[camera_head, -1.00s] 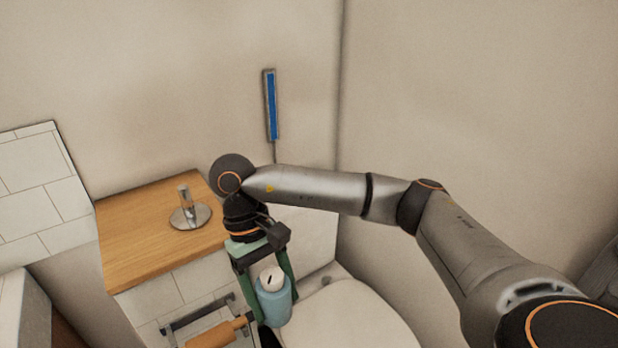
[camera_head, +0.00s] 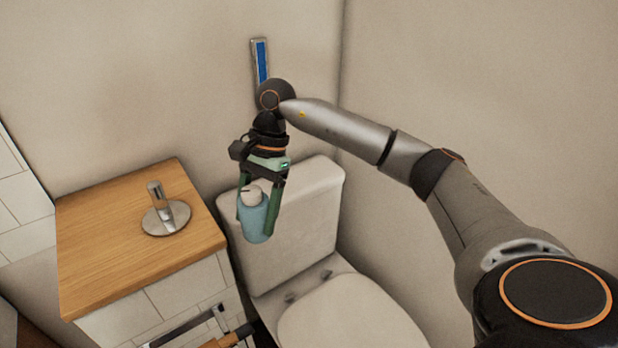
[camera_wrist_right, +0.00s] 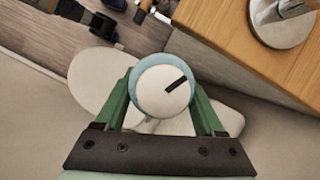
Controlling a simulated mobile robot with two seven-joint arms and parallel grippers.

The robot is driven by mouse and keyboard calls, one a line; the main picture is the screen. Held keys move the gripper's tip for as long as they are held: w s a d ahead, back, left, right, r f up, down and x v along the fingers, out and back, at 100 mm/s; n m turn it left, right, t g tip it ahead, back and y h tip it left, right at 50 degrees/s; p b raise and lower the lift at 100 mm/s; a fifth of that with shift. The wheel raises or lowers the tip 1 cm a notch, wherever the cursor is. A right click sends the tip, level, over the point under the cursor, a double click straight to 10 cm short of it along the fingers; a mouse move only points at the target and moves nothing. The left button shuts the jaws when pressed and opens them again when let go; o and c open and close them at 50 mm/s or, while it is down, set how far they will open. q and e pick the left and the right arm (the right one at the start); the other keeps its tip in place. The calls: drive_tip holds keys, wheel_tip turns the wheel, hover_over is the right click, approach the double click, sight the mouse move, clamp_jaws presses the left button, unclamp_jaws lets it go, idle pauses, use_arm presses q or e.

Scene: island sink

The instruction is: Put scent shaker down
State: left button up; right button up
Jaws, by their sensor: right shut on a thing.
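The scent shaker (camera_head: 256,217) is a light blue bottle with a white cap. It also shows from above in the right wrist view (camera_wrist_right: 163,90), with a dark slot in its cap. My right gripper (camera_head: 262,210) is shut on it, with one green finger on each side. The shaker hangs slightly tilted in front of the toilet tank (camera_head: 315,195) in the head view. I cannot tell how far above or in front of the tank it is.
A wooden-topped cabinet (camera_head: 105,235) stands left of the toilet, with a metal holder (camera_head: 165,217) on a round base on it. Most of its top is bare. The toilet lid (camera_head: 345,318) is down. A blue-faced strip (camera_head: 261,62) hangs on the wall.

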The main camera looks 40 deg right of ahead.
drive_tip(key=w+d+m+t+b, duration=0.3)
drive_tip(key=w+d+m+t, duration=0.15)
drive_tip(key=m, duration=0.65)
drive_tip(key=m+t+h+b, duration=0.1)
drive_tip(key=m+h+b, duration=0.4)
drive_tip(key=m, duration=0.9)
hover_over(300, 174)
drive_tip(key=s+p, duration=0.2)
drive_tip(key=shift+h, duration=0.4)
drive_tip(key=shift+s+a+f, duration=0.1)
drive_tip(key=shift+a+f, duration=0.1)
drive_tip(key=shift+f, duration=1.6)
drive_tip(key=shift+a+f, duration=0.15)
drive_tip(key=shift+f, duration=1.6)
wheel_tip(300, 174, down, 3)
drive_tip(key=shift+f+b, duration=0.1)
drive_tip(key=shift+b, duration=0.35)
use_arm(q)
drive_tip(key=shift+m, duration=0.3)
drive_tip(key=f, duration=0.1)
drive_tip(key=d+f, duration=0.1)
drive_tip(key=f, duration=0.1)
drive_tip(key=w+f, duration=0.1)
drive_tip(key=shift+w+d+f, duration=0.1)
drive_tip(key=shift+d+f, duration=0.15)
drive_tip(key=shift+f, duration=0.05)
